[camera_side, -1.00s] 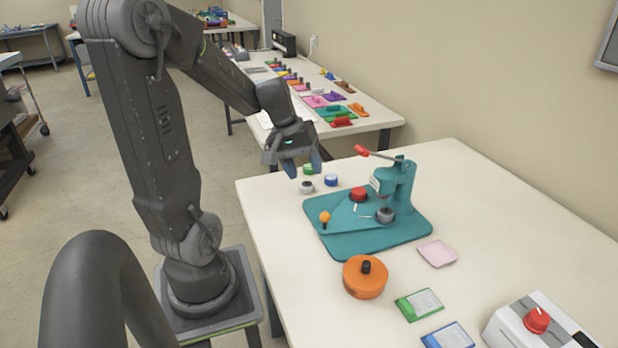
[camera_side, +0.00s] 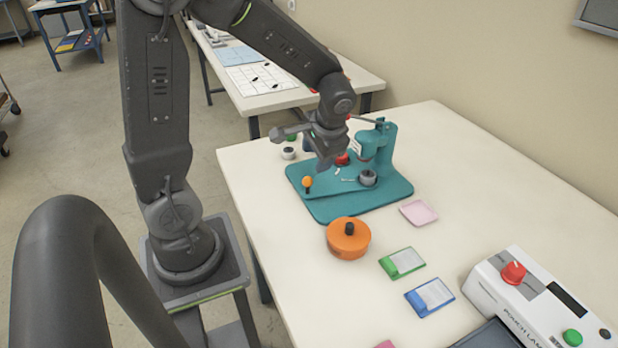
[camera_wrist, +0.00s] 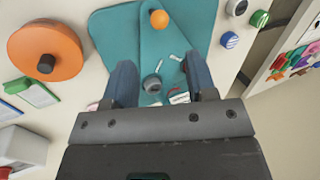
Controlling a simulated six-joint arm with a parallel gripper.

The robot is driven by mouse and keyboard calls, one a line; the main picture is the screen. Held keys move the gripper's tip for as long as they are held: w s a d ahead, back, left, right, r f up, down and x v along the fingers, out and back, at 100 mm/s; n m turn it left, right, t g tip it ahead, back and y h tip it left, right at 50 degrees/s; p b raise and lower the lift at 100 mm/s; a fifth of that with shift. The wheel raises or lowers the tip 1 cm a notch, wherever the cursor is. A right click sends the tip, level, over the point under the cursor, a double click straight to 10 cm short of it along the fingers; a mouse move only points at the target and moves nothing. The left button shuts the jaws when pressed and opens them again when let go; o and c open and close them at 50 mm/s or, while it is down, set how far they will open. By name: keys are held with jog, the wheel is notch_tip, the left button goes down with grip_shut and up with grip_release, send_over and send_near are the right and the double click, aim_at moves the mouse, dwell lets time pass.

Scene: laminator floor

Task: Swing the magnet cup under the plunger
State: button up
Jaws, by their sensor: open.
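The teal press (camera_side: 393,188) stands on the table with its plunger head (camera_side: 368,146) on an upright column. Its swing plate carries an orange ball knob (camera_side: 307,182), a red cup (camera_side: 342,159) and a grey cup (camera_side: 368,177). I cannot tell which is the magnet cup. The grey cup appears near the plunger, but exact alignment is unclear. The red cup is mostly hidden there.
An orange round container (camera_side: 348,240) stands in front of the press. A laminator (camera_side: 530,300) fills the right corner. The table's left front is clear.

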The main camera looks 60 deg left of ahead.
aim_at(309, 179)
jog(key=x, duration=1)
grip_shut()
